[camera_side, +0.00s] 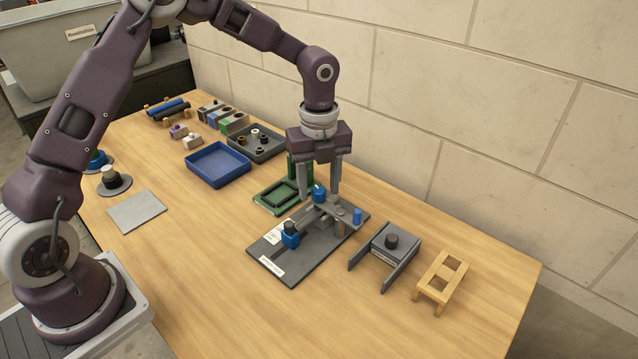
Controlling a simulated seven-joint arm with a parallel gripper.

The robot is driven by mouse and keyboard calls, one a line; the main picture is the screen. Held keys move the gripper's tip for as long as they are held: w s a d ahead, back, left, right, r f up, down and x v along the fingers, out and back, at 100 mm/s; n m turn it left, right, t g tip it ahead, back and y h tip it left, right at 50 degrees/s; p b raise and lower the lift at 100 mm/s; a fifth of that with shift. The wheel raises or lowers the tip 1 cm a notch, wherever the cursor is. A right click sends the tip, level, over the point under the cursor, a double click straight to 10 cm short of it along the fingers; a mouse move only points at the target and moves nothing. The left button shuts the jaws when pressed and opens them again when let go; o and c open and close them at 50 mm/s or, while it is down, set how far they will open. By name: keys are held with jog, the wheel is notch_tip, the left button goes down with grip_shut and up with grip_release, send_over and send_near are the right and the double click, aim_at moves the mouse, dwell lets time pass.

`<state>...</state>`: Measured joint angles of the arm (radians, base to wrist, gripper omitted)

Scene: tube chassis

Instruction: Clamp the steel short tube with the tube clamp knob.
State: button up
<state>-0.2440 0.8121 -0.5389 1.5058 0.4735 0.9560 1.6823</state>
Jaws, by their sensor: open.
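A dark grey base plate (268,262) with white labels lies at the middle right of the table. It carries a blue block with a dark round knob on top (290,229), grey bar or tube parts (326,210), and a blue part (358,216) at its right. I cannot tell which grey part is the steel short tube, or which knob is the tube clamp knob. My gripper (319,195) points down over the plate's far side, open, with a blue knob-like piece (319,192) appearing between its fingertips. Whether the fingers touch it is not clear.
Right of the plate stand a grey bracket with a black knob (391,241) and a wooden stand (440,279). Behind are a green tray (272,201), a blue tray (217,166) and a dark parts tray (268,151).

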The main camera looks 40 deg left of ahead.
aim_at(318, 190)
notch_tip(318, 190, up, 7)
jog(key=shift+f, duration=0.1)
jog(key=shift+s+r, duration=0.1)
jog(key=shift+r, duration=0.2)
jog(key=s+a+r+n+t+y, duration=0.2)
jog(key=s+r+n+t, duration=0.1)
jog(key=s+r+n, duration=1.05)
jog(key=s+f+n+t+h, duration=0.2)
jog(key=s+n, duration=0.8)
jog(key=s, duration=0.5)
jog(key=shift+a+f+n+t, duration=0.2)
jog(key=shift+f+n+t, duration=0.1)
jog(key=shift+f+n, duration=0.1)
